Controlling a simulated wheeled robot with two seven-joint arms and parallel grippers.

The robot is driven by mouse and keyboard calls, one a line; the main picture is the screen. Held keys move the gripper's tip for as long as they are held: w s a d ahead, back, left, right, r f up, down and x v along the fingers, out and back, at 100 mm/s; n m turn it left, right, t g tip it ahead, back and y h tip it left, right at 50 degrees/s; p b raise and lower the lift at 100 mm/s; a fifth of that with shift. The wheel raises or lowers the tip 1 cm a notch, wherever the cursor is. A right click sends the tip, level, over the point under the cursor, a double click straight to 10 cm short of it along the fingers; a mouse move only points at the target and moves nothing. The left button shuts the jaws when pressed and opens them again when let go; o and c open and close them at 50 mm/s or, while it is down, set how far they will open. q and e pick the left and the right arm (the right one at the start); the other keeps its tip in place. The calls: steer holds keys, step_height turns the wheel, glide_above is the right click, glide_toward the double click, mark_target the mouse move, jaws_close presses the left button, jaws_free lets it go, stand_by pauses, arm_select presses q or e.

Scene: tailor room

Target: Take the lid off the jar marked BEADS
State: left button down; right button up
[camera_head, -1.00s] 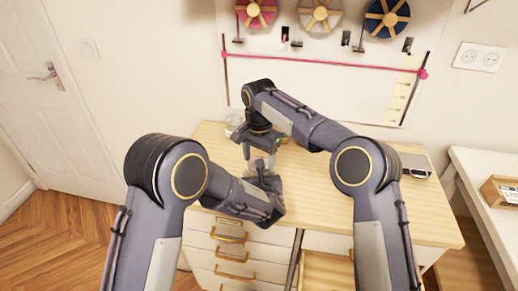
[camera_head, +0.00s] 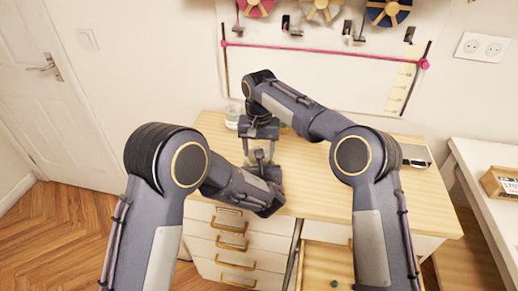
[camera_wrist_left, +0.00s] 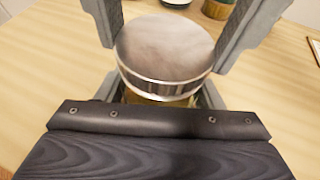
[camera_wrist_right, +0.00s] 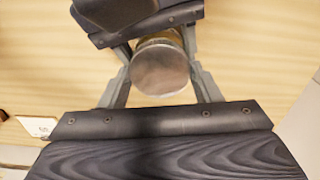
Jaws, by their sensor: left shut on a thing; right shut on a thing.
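The jar (camera_wrist_left: 155,99) stands upright between my two grippers; only a yellowish strip of its glass shows, and its label is hidden. Its round silver lid (camera_wrist_left: 165,50) appears seated on top, seen from above in the left wrist view and also in the right wrist view (camera_wrist_right: 160,70). My left gripper (camera_head: 259,157) comes in low from the front and is shut on the jar body. My right gripper (camera_head: 259,134) reaches down from above, its fingers shut on either side of the lid. The head view barely shows the jar behind the grippers.
A clear jar (camera_head: 233,117) stands on the wooden desk (camera_head: 320,185) just left of my right gripper. More containers (camera_wrist_left: 217,8) stand close behind the held jar. A drawer (camera_head: 318,268) is open at the front. The desk's right half is mostly clear.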

steer(key=n, duration=1.1)
steer(key=o, duration=0.9)
steer(key=shift+o, duration=0.9)
steer(key=shift+s, duration=0.1)
steer(key=shift+a, duration=0.1)
